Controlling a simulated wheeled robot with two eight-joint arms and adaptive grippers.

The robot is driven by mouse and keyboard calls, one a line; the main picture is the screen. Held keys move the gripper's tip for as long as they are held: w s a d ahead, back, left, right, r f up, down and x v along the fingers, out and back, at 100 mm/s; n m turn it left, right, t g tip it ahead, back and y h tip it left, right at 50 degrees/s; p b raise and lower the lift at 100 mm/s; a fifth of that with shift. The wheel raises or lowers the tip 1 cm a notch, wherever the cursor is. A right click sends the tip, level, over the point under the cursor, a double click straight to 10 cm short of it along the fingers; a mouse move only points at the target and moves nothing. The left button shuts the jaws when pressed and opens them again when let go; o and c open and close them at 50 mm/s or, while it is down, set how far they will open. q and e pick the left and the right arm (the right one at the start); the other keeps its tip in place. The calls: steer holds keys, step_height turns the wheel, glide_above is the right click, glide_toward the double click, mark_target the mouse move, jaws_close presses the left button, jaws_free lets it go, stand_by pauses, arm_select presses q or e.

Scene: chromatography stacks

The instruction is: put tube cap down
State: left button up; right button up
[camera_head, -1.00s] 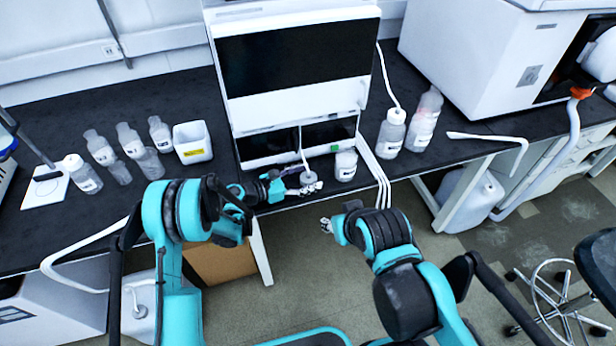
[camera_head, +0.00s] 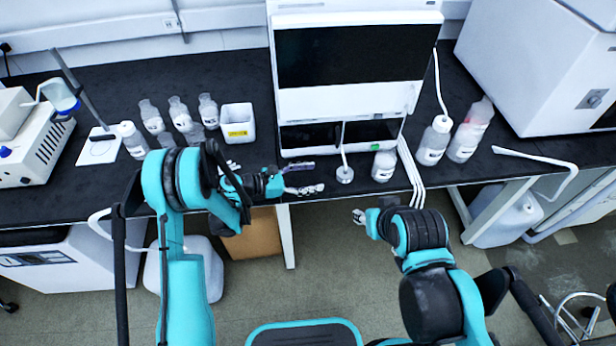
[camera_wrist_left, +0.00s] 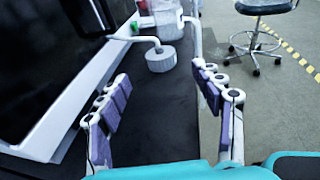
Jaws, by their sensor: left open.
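The tube cap (camera_head: 345,174) is a small pale round cap with a tube rising from it. It rests on the black bench top (camera_head: 235,158) in front of the white instrument. It also shows in the left wrist view (camera_wrist_left: 160,59), standing on the dark surface beyond the fingers. My left gripper (camera_head: 310,177) is open and empty, just left of the cap and apart from it. Its two spread fingers also show in the left wrist view (camera_wrist_left: 165,98). My right gripper (camera_head: 358,217) hangs in front of the bench edge; its fingers are too small to read.
A white instrument (camera_head: 345,105) stands behind the cap. A small bottle (camera_head: 384,165) stands to the cap's right, with larger bottles (camera_head: 434,141) beyond. A white container (camera_head: 238,122) and several bottles stand to the left. The bench's front edge is close to the cap.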

arm_select(q)
steer(key=s+a+r+m+t+y, duration=0.1)
steer(key=s+a+r+m+y, duration=0.25)
steer(key=a+r+m, duration=0.2)
steer(key=s+a+r+m+t+y, duration=0.1)
steer(key=s+a+r+m+y, duration=0.25)
steer(key=r, duration=0.35)
steer(key=s+a+r+m+t+y, duration=0.1)
steer(key=s+a+r+m+y, duration=0.2)
steer(key=s+a+m+y, duration=0.5)
steer(key=s+a+m, duration=0.3)
steer(key=s+a, duration=0.4)
steer(key=s, duration=0.1)
steer(key=shift+m+t, duration=0.3)
steer(key=shift+s, duration=0.1)
